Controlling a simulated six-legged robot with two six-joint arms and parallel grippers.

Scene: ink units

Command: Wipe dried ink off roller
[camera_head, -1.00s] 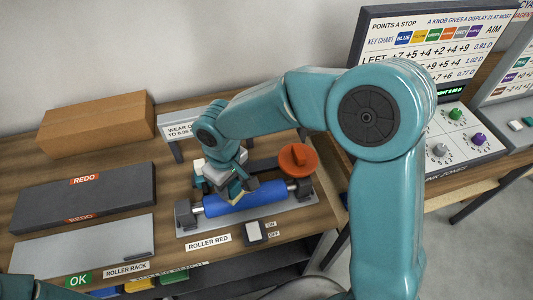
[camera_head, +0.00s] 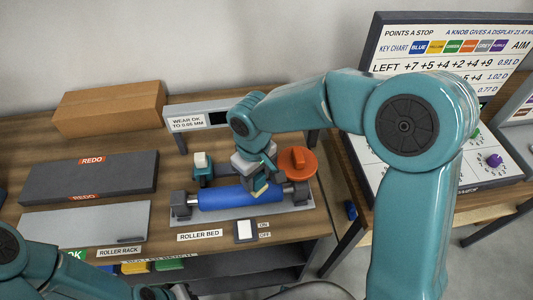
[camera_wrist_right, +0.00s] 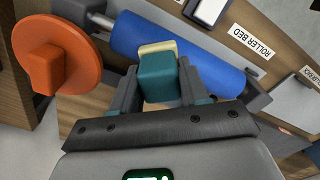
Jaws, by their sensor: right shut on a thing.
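The blue roller (camera_head: 222,198) lies across the roller bed (camera_head: 240,212), its shaft in grey end supports. My right gripper (camera_head: 260,182) is over the roller's right part, shut on a teal block with a cream pad (camera_head: 261,190). In the right wrist view the teal block (camera_wrist_right: 158,78) sits between the fingers and its cream pad (camera_wrist_right: 157,47) is at the blue roller (camera_wrist_right: 215,72). Touching or just above it, I cannot tell. My left arm (camera_head: 60,278) enters at the bottom left; its fingers are not seen.
An orange round part (camera_head: 297,161) stands behind the roller's right end. A small teal piece with a white top (camera_head: 202,165) stands behind its left end. An ON/OFF switch (camera_head: 246,231) is in front. The light grey roller rack (camera_head: 85,224) and dark REDO tray (camera_head: 90,178) are left.

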